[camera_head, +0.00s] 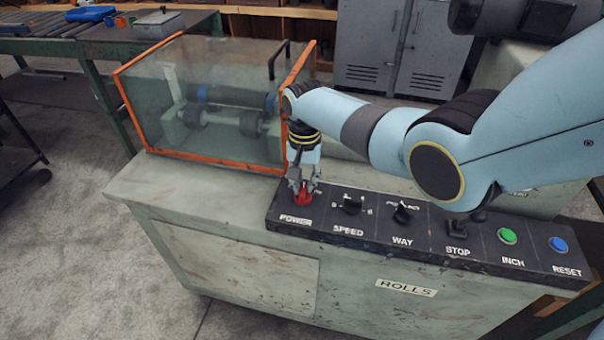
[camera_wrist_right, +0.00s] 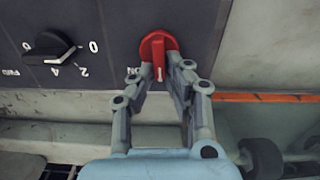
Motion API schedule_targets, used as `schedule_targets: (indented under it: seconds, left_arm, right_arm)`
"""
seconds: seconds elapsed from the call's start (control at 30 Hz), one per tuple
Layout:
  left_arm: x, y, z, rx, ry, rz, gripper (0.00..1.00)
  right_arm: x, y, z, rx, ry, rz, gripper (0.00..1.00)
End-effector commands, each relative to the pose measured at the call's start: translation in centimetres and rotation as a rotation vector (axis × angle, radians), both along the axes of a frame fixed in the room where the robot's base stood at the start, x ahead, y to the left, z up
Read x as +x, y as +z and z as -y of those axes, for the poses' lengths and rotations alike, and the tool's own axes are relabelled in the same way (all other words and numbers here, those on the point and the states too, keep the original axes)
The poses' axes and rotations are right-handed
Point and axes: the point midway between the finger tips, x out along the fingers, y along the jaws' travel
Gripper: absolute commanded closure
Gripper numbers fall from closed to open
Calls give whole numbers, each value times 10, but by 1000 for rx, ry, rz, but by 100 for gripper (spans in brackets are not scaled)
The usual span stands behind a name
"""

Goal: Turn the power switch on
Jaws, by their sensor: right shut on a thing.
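The red power switch (camera_head: 303,198) sits at the left end of the black control panel (camera_head: 400,238), above the POWER label. In the right wrist view the red knob (camera_wrist_right: 158,50) has a raised grip with a pale line, and an "N" shows beside it. My right gripper (camera_head: 301,187) reaches down onto the switch from above. In the wrist view its two fingers (camera_wrist_right: 160,72) stand on either side of the knob's grip and are shut on it. Part of the lettering around the knob is hidden by the fingers. My left gripper is in neither view.
Right of the power switch are the speed knob (camera_head: 352,204), the way knob (camera_head: 403,212), the stop control (camera_head: 457,229), a green inch button (camera_head: 507,236) and a blue reset button (camera_head: 558,244). A clear guard box with orange edges (camera_head: 205,157) stands behind, left.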

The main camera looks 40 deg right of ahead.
Motion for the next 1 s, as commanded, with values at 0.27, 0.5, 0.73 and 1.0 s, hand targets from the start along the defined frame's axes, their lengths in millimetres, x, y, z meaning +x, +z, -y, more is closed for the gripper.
schedule_targets:
  seconds: [0.27, 0.5, 0.73, 1.0]
  left_arm:
    - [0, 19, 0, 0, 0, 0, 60]
    - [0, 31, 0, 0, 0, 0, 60]
    - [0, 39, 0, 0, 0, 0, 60]
    - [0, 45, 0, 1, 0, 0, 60]
  right_arm:
    - [-3, 3, 4, -1, -260, 1, 100]
    - [-7, 3, 5, -2, -484, 1, 100]
    - [-10, 2, 6, -2, -668, 2, 100]
    - [-12, 2, 6, -1, -811, 3, 100]
